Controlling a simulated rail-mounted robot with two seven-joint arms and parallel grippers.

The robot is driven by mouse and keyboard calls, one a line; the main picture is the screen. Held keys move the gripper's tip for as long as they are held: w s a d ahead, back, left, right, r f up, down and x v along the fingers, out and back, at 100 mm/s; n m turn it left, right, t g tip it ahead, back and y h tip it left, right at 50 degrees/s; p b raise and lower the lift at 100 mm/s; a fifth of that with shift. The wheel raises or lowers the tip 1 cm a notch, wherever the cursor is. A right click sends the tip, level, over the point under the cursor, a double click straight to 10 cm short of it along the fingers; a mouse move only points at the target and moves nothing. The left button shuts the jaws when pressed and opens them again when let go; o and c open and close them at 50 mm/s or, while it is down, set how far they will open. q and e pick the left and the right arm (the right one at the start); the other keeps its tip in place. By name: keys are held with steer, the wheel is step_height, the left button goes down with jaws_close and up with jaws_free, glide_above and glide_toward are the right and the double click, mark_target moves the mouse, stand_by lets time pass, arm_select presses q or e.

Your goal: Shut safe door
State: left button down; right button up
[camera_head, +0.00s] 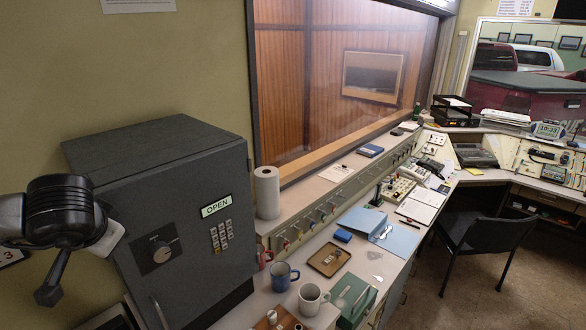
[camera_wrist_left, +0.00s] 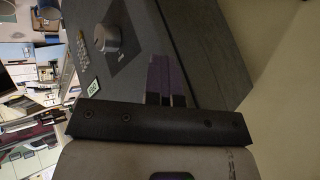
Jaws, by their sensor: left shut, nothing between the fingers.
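The dark grey safe (camera_head: 90,150) stands at the left. Its door (camera_head: 190,255) faces me, with a dial (camera_head: 161,251), a keypad (camera_head: 222,236) and a green-white OPEN label (camera_head: 216,206). No wide gap shows around the door; I cannot tell whether it is fully closed. In the left wrist view, the dial (camera_wrist_left: 107,38) and label (camera_wrist_left: 93,87) lie left of my left gripper (camera_wrist_left: 159,60). Its fingers are together and empty, close over the safe's dark surface; contact is unclear. My left arm covers the left edge of the door in the head view. My right gripper is not in view.
Below and right of the safe, a blue mug (camera_head: 280,277), a white mug (camera_head: 310,298), a brown tray (camera_head: 329,260) and a paper roll (camera_head: 267,192) stand on the counter. A black chair (camera_head: 475,222) stands further right. The wall is close behind the safe.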

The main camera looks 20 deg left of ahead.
arm_select(q)
steer(key=shift+w+a+f, duration=0.1)
steer(key=shift+a+f, duration=0.4)
steer(key=shift+a, duration=0.05)
steer(key=shift+f, duration=0.1)
stand_by(0.3)
steer(key=s+d+f+b+v, duration=0.1)
steer(key=b+v, duration=0.1)
steer(key=v, duration=1.1)
steer(key=shift+s+d, duration=0.4)
steer(key=shift+d, duration=0.05)
steer(key=shift+f, duration=0.15)
